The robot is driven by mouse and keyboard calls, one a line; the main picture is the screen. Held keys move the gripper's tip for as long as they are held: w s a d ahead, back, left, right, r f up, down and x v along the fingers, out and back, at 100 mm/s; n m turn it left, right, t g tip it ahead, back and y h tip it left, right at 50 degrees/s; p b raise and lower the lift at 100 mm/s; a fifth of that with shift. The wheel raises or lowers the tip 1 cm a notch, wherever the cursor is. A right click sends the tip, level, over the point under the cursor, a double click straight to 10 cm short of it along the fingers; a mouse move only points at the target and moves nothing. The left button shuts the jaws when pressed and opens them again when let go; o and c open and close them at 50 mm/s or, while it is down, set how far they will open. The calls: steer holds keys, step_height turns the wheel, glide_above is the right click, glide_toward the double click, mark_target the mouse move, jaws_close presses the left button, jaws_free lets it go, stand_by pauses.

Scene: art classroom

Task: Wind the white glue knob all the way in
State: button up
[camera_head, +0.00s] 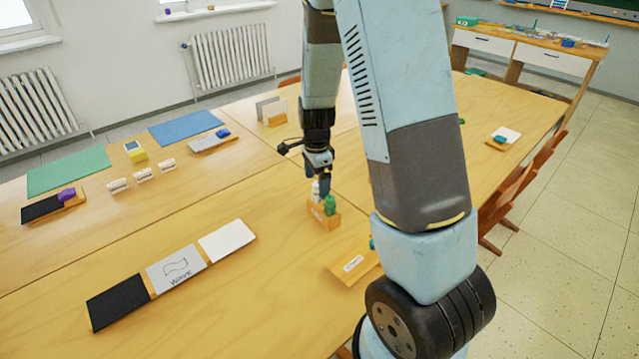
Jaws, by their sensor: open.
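A small wooden holder (323,220) stands near the middle of the table. It carries a white item (315,189), which appears to be the white glue, and a green item (330,205) at its right. My gripper (322,188) points down over the holder, right at the top of the white item. It is open, and its fingers and wrist partly cover the items. I cannot tell whether the fingers touch the white item, and its knob is too small and hidden to make out.
A wooden block with a label (352,263) lies close in front, partly behind my arm. Black, "WAVE" (177,268) and white cards lie front left. Several small white items (143,175), a green mat (68,171) and a blue mat (186,128) lie farther left.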

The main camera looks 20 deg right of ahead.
steer(key=m, duration=0.9)
steer(key=shift+c, duration=0.4)
steer(key=c, duration=1.4)
steer(key=shift+c, duration=0.2)
steer(key=n, duration=0.5)
steer(key=shift+n, duration=0.3)
steer(key=n, duration=0.5)
steer(key=shift+n, duration=0.3)
